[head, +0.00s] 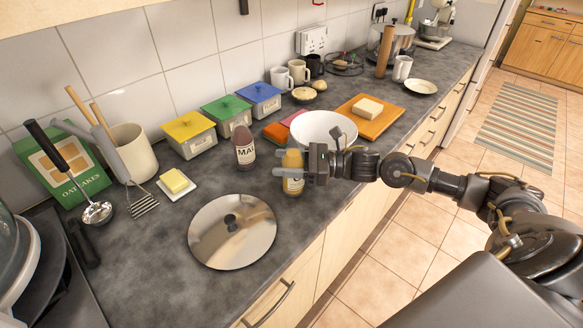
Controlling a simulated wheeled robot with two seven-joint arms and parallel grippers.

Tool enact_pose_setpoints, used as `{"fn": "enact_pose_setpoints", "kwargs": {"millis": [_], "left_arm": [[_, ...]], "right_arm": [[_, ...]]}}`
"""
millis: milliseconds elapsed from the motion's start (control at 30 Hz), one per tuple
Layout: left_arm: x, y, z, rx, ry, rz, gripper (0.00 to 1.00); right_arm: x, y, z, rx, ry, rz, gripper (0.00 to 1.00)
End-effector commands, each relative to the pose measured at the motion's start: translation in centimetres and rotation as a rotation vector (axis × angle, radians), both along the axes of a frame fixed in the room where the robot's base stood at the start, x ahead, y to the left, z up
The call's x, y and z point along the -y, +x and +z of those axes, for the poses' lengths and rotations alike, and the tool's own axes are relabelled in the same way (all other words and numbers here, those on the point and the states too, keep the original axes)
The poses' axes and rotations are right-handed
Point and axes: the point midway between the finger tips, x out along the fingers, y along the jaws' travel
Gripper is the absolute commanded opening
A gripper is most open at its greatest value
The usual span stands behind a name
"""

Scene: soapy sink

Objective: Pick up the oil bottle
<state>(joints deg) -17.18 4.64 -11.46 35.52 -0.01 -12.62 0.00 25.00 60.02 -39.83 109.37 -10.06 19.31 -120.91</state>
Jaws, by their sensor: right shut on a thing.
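The oil bottle (293,185) is a small bottle with yellow contents and a pale label, near the front edge of the counter. My right gripper (284,162) reaches in from the right and is shut on it, with the fingers across its upper part. The gripper hides some of the bottle's top and right side. The bottle looks upright; I cannot tell whether its base touches the counter. My left gripper is not in view.
A dark bottle labelled "MAL" (244,150) stands just left of the oil bottle. A white bowl (323,122) is close behind my gripper. A round metal lid (232,240) lies in front. Bare counter (130,255) extends left of the lid.

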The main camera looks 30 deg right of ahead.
Motion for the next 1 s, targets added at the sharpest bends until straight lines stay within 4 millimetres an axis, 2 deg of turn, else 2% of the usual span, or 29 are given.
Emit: {"fn": "enact_pose_setpoints", "kwargs": {"millis": [267,400,633,800,1000], "left_arm": [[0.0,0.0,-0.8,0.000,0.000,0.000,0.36],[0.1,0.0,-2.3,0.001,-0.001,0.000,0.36],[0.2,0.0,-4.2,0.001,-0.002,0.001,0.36],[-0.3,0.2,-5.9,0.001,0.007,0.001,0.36],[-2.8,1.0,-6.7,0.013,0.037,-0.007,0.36]], "right_arm": [[0.0,0.0,0.9,0.004,0.000,0.001,0.20],[0.0,0.0,3.0,0.010,-0.001,0.001,0.20],[1.7,-5.0,8.6,0.006,-0.010,0.002,0.20],[3.0,-8.4,10.0,-0.005,-0.010,-0.002,0.20],[3.7,-10.7,11.4,-0.003,-0.008,-0.001,0.20]]}}
